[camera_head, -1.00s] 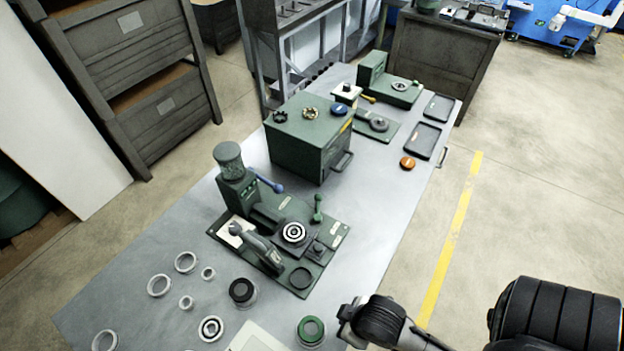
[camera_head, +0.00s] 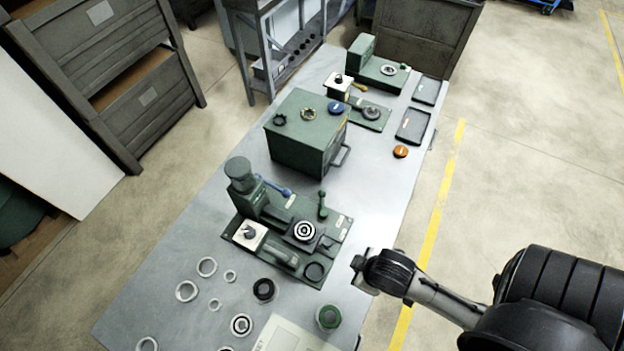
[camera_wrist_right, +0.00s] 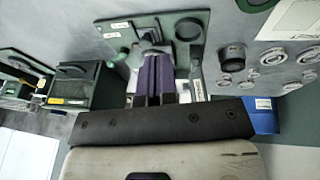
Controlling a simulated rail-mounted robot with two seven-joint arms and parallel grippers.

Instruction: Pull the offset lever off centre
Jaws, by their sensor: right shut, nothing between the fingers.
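The green ring grinder (camera_head: 270,212) stands on the grey bench in the head view. It has a short green lever with a round knob (camera_head: 322,205) and a blue-handled lever (camera_head: 275,190); I cannot tell which is the offset lever. The green knob seems to show at the left of the fingers in the wrist view (camera_wrist_right: 123,54). My right gripper (camera_head: 362,272) is beside the grinder's front-right side, apart from both levers. In the wrist view its purple fingers (camera_wrist_right: 155,72) are together, empty, and hide part of the grinder. My left gripper is not in view.
Several loose rings, a black ring (camera_head: 264,289) and a green-topped ring (camera_head: 328,317) lie in front of the grinder. A green box (camera_head: 305,135) stands behind it. An orange disc (camera_head: 400,151) and dark trays (camera_head: 413,125) lie farther back.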

